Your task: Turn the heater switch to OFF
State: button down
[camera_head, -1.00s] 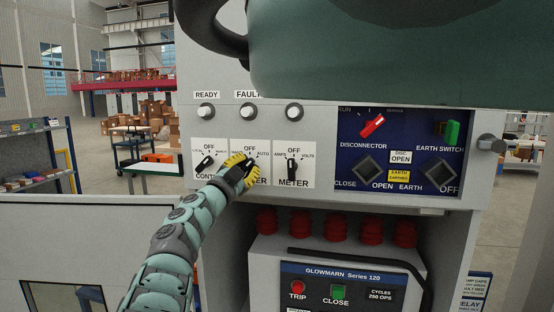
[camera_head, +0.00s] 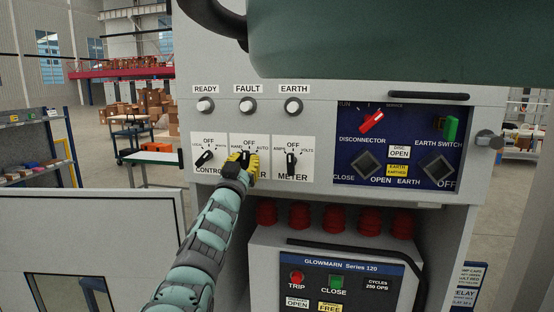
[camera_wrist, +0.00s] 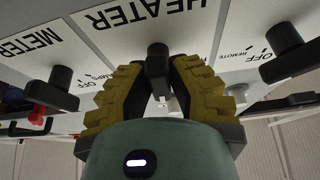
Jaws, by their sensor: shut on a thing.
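The heater switch plate (camera_head: 249,142), marked OFF, HAND and AUTO, is the middle of three plates on the grey cabinet front. My gripper (camera_head: 245,165), with yellow finger pads, is at this plate and hides much of its black knob. In the wrist view, the heater knob (camera_wrist: 158,58) stands between the two pads of my gripper (camera_wrist: 159,82), below the HEATER label. The gripper is shut on the knob. In the head view the visible bit of knob looks roughly upright, towards OFF, but its exact pointing is partly hidden.
The control switch (camera_head: 204,158) is close on the left and the meter switch (camera_head: 291,158) close on the right. The lamps (camera_head: 247,106) are above. The blue disconnector panel (camera_head: 400,150) is further right; red insulators (camera_head: 334,218) are below.

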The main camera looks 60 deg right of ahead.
jog(key=shift+r+n, duration=0.1)
jog(key=shift+n, duration=0.4)
jog(key=c, duration=0.9)
grip_release()
jog(key=v, duration=1.2)
jog(key=shift+s+d, duration=0.1)
